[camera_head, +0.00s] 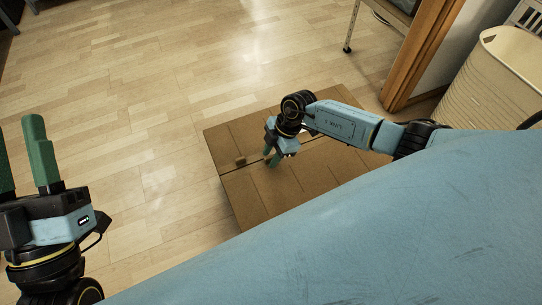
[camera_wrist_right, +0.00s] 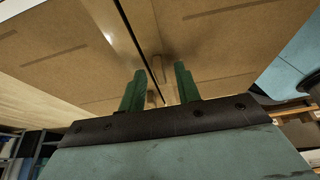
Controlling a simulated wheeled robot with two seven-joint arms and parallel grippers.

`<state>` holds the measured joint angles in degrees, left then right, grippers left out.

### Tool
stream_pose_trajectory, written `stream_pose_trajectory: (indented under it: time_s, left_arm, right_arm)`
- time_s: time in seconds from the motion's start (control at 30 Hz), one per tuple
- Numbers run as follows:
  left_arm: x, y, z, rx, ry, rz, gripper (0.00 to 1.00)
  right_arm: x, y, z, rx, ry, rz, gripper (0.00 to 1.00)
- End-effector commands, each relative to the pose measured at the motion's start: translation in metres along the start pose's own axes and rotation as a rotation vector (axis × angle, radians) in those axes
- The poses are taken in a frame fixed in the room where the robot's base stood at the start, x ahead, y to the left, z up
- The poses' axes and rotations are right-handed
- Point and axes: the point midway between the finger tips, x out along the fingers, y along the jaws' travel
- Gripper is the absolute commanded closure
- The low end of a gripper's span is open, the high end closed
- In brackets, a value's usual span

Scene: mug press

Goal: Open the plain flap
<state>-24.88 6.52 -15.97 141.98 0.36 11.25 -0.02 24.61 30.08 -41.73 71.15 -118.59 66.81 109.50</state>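A brown cardboard-coloured box top (camera_head: 239,132) lies low in the middle of the head view, split by a seam into panels. A small brown block (camera_head: 240,160) stands by the seam. I cannot tell which panel is the plain flap. My right gripper (camera_head: 270,157) points down over the box, right of the block. In the right wrist view its green fingers (camera_wrist_right: 158,88) are apart, with a small upright brown piece (camera_wrist_right: 151,98) showing beyond, between them. Whether the fingertips touch the panel is unclear. My left gripper (camera_head: 22,155) is open and empty at the left, away from the box.
Clear wooden floor (camera_head: 140,100) lies left of and behind the box. A wooden post (camera_head: 424,50) and a cream ribbed bin (camera_head: 494,85) stand at the right. A thin wheeled leg (camera_head: 350,30) stands at the back.

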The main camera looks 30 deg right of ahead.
Motion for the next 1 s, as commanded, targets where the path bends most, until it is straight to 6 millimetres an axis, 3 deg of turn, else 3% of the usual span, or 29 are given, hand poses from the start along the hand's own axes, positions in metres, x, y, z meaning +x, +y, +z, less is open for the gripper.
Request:
stream_pose_trajectory:
  time_s: [0.37, 0.63, 1.0]
  left_arm:
    - [-0.0007, 0.0002, -0.0038, 0.0, 0.035, 0.001, 0.64]
    - [-0.0006, 0.0001, -0.0038, 0.001, 0.034, 0.0, 0.64]
    - [-0.0003, 0.0, -0.0039, 0.001, 0.032, 0.0, 0.64]
  right_arm:
    - [0.0038, 0.0002, -0.0003, 0.0, 0.0, 0.0, 0.67]
    - [0.0037, 0.0001, -0.0002, 0.0, 0.0, 0.0, 0.99]
    - [0.0034, 0.0003, -0.0004, -0.001, 0.0, 0.001, 1.0]
